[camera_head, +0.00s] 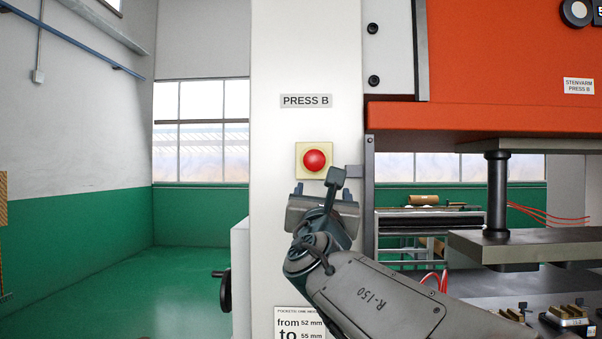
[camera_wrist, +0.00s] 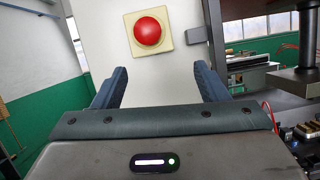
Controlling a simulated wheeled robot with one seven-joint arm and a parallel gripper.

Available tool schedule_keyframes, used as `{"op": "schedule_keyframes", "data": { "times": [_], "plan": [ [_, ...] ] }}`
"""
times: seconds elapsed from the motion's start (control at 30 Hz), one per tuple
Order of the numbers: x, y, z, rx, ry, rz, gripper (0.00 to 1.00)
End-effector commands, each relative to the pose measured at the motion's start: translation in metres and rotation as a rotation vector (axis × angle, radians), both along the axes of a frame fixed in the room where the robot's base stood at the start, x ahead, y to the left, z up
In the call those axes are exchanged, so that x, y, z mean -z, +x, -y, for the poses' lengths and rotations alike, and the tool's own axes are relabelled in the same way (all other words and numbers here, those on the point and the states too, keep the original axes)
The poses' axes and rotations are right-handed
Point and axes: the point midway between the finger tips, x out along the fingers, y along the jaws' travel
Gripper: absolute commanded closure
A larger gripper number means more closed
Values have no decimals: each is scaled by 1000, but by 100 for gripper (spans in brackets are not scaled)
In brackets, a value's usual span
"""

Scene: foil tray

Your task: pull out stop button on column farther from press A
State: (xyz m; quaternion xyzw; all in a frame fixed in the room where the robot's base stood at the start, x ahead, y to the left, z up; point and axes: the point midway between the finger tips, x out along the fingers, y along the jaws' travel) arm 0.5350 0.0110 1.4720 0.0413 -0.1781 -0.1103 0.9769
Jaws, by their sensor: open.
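A red round stop button (camera_head: 314,160) sits on a pale yellow square plate (camera_head: 300,174) on a white column (camera_head: 275,215), under a sign (camera_head: 306,101) reading PRESS B. In the wrist view the red button (camera_wrist: 149,31) is ahead of and above my gripper, between the lines of its two fingers. My gripper (camera_head: 322,191) is just below the button in the head view. In the wrist view my gripper (camera_wrist: 160,82) is open and empty, its blue-grey fingers apart from the button. No other column or button shows, nor any press A label.
An orange press (camera_head: 480,70) with a lower plate (camera_head: 520,243) stands right of the column. A small grey bracket (camera_head: 354,171) juts out right of the button; it also shows in the wrist view (camera_wrist: 195,35). A black handwheel (camera_head: 225,290) is at lower left. The green floor at left is clear.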

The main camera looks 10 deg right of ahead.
Motion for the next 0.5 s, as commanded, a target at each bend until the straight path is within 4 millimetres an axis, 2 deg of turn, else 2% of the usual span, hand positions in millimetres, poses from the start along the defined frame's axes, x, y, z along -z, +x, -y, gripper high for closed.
{"op": "schedule_keyframes", "data": {
  "times": [0.1,0.27,0.5],
  "plan": [
    [-8,2,-10,-4,-95,15,33],
    [-15,10,-13,-5,-131,19,33],
    [-32,46,-6,-3,-130,18,33]
  ]
}}
